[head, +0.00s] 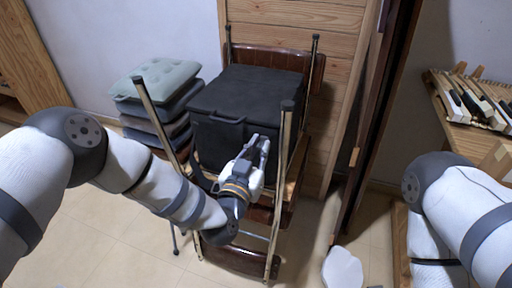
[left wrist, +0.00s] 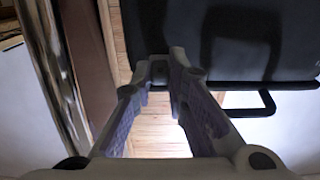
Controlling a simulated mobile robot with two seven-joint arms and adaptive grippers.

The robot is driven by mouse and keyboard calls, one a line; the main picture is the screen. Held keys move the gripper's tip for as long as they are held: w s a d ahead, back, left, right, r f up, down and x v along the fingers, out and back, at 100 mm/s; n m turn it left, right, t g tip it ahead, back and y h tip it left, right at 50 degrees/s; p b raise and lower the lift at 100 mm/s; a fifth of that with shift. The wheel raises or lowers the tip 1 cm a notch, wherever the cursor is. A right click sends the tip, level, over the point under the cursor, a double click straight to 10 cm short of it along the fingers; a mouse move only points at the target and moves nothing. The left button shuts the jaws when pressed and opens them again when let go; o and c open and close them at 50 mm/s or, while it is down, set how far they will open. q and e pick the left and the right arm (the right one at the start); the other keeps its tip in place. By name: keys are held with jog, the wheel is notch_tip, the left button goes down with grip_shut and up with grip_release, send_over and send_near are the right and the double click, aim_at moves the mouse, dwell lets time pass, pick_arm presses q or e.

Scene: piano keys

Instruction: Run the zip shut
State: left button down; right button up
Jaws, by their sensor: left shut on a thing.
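A black box-shaped bag (head: 245,95) rests on a stack of chairs with metal legs, its zip line hard to make out. My left gripper (head: 264,142) is at the upper right part of its front face. In the left wrist view the fingertips (left wrist: 161,68) are close together on a small dark piece, which looks like the zip pull (left wrist: 160,72), at the edge of the bag (left wrist: 225,45). The fingers hide most of it. My right arm shows at the right, but its gripper is out of view.
A bag handle (head: 228,121) juts from the front, left of my gripper. Stacked cushions (head: 160,78) stand at the left. Chair legs (head: 285,150) rise close to my left gripper. Piano keys (head: 472,100) lie on a wooden bench at the right.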

pick_arm(q)
jog(key=shift+s+d, duration=0.15)
jog(key=shift+d, duration=0.05)
jog(key=c, duration=1.6)
grip_release()
jog(key=shift+d, duration=0.1)
jog(key=v, duration=1.2)
